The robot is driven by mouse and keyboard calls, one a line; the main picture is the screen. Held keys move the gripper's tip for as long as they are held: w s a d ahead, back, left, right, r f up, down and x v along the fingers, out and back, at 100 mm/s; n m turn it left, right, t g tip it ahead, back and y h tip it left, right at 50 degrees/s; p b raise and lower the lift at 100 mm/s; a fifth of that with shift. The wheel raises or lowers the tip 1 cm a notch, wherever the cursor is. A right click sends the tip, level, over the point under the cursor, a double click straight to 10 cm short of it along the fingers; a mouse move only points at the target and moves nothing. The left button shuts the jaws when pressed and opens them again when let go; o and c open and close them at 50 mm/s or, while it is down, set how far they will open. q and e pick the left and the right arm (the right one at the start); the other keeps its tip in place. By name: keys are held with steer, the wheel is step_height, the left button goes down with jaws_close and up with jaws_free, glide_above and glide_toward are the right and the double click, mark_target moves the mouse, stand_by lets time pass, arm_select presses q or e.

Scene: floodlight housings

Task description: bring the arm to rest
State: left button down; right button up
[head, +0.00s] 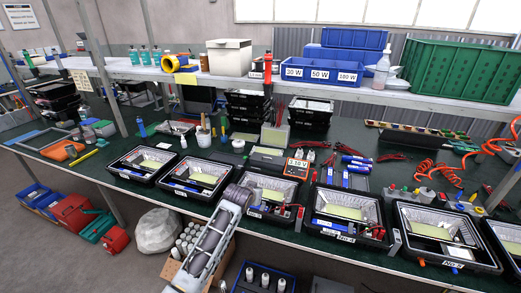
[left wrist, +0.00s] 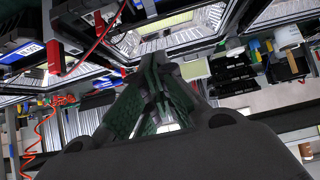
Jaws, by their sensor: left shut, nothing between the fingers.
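My left arm (head: 212,240) comes in from the bottom of the head view and reaches up over the front edge of the bench. Its wrist end is above the middle floodlight housing (head: 288,188) and covers part of it. In the left wrist view my left gripper (left wrist: 152,75) is shut, its dark fingers drawn together with nothing held. Housings with shiny reflectors (left wrist: 170,38) show beyond the fingers, seen at a steep tilt. The fingertips are hard to make out in the head view. My right gripper is not in view.
A row of open black housings (head: 200,175) lines the front of the dark green bench (head: 120,145). A shelf above carries blue bins (head: 322,73) and a green crate (head: 450,70). A box of bottles (head: 185,245) stands below.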

arm_select(q)
steer(key=s+a+f+g, duration=0.1)
steer(key=s+a+f, duration=0.15)
steer(key=f, duration=0.55)
steer(key=s+a+f+g+y, duration=0.1)
steer(key=s+a+f, duration=0.15)
steer(key=f, duration=0.55)
steer(key=s+a+f, duration=0.1)
steer(key=s+f, duration=0.2)
steer(key=f, duration=0.4)
steer(key=s+a+f+n+g, duration=0.1)
steer(key=s+a+f+g, duration=0.35)
steer(key=s+f, duration=1.15)
steer(key=s+a+f, duration=0.4)
steer(key=s+f, duration=0.2)
steer(key=s, duration=0.7)
steer(key=s+a+f+g+y, duration=0.1)
steer(key=s+a+f, duration=0.4)
steer(key=s, duration=0.8)
steer(key=s+a+f+g+y, duration=0.1)
steer(key=s+a+f, duration=0.3)
steer(key=s+f, duration=0.5)
steer(key=s, duration=0.5)
steer(key=shift+a, duration=0.15)
